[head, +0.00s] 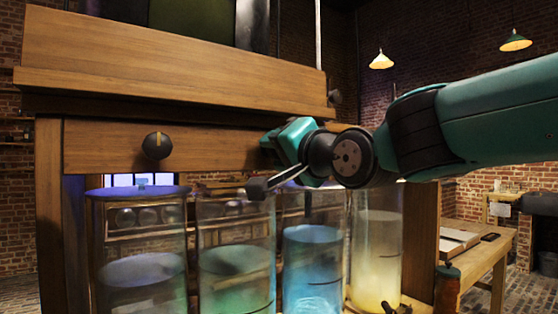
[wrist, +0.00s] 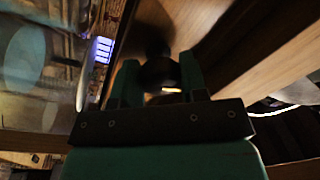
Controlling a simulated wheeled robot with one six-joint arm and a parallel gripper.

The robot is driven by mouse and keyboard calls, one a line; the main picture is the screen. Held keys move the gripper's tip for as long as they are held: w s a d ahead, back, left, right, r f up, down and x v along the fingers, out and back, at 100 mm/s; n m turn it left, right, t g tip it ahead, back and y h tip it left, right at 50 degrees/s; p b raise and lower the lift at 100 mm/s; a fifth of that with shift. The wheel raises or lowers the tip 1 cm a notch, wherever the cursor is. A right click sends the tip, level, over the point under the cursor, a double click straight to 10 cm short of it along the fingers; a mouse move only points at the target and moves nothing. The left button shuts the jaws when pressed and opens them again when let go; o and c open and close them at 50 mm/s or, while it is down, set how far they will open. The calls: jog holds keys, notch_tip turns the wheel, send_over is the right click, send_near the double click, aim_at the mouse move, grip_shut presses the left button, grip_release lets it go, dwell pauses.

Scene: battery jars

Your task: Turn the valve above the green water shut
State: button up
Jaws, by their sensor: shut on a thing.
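The green water (head: 235,275) stands in the second glass jar from the left in the head view. My gripper (head: 268,148) reaches in from the right to the wooden beam, above and slightly right of this jar. In the wrist view its two teal fingers (wrist: 160,80) are shut on a dark round valve knob (wrist: 160,70) with a pale mark. The gripper hides this knob in the head view. Another dark valve knob (head: 157,146) with a yellowish upright mark shows free above the leftmost jar.
The wooden beam (head: 95,147) runs above the row of jars. A wooden table (head: 485,262) is at the right.

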jog(key=shift+f+m+b, duration=0.1)
jog(key=shift+m+b, duration=0.35)
jog(key=shift+m, duration=0.65)
jog(key=o, duration=0.9)
jog(key=shift+s, duration=0.15)
